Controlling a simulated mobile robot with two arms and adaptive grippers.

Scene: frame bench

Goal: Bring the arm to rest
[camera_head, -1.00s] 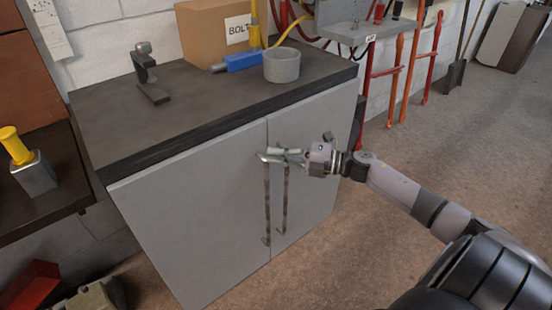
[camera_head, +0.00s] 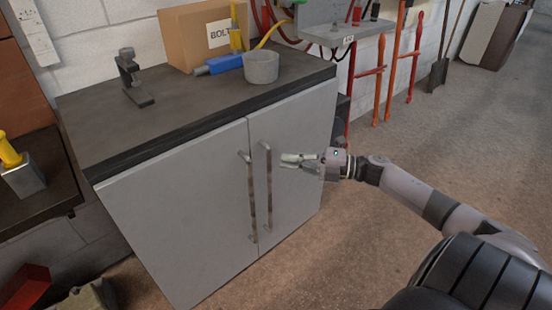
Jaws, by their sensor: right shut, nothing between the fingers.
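My right gripper (camera_head: 292,162) comes in from the right and hovers in front of the right door of the grey cabinet (camera_head: 175,215). It is shut and empty. Its fingertips point left, a little to the right of the two upright door handles (camera_head: 267,190), and look apart from them. Both cabinet doors look closed. My left gripper is not in view.
On the cabinet's dark top stand a grey pot (camera_head: 261,67), a cardboard box (camera_head: 196,30), a blue and yellow tool (camera_head: 222,64) and a small dark clamp-like stand (camera_head: 133,80). Red tools (camera_head: 383,80) lean on the wall at right.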

